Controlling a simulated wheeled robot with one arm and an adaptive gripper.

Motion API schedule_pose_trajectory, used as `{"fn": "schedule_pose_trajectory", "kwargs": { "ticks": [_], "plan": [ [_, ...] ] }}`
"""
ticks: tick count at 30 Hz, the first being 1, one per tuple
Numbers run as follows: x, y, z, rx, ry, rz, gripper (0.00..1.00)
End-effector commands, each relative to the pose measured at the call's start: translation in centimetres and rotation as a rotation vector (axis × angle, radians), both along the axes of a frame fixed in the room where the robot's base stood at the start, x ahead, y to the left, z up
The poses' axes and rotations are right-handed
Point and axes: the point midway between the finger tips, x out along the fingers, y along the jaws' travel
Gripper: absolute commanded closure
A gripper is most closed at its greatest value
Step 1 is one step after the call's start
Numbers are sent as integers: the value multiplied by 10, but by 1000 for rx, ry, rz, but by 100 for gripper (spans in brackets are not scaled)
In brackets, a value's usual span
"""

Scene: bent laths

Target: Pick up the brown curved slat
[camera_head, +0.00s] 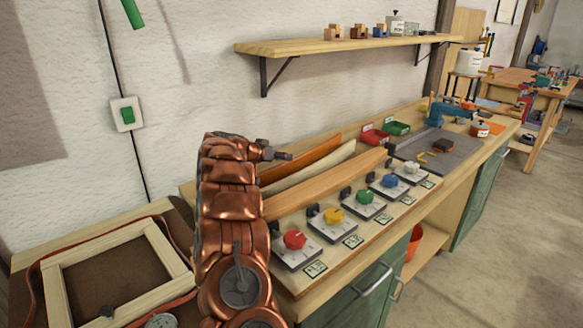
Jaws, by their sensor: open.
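Three long slats lie side by side on the bench, their left ends hidden behind my copper arm. The rear one, an orange-brown slat (312,158), is the darkest and best fits the brown curved slat. A pale cream slat (311,174) lies in front of it, and a light tan slat (330,184) lies nearest the knobs. My dark gripper (284,155) is at the top of the arm, open, with no slat held. In the picture it is close to the left part of the brown slat; whether it touches cannot be told.
A row of mounted knobs, including a red knob (294,239), lines the bench front. Red and green bins (396,128) stand past the slats' right ends. A wall shelf (340,44) hangs above. A wooden frame (60,287) lies at lower left.

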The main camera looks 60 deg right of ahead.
Motion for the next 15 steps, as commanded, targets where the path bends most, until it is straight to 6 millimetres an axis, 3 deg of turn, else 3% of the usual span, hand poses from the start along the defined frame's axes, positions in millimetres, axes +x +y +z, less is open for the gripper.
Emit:
{"fn": "schedule_pose_trajectory", "kwargs": {
  "ticks": [15],
  "plan": [
    [-2, -28, -15, -1, 1, 1, 47]
  ]
}}
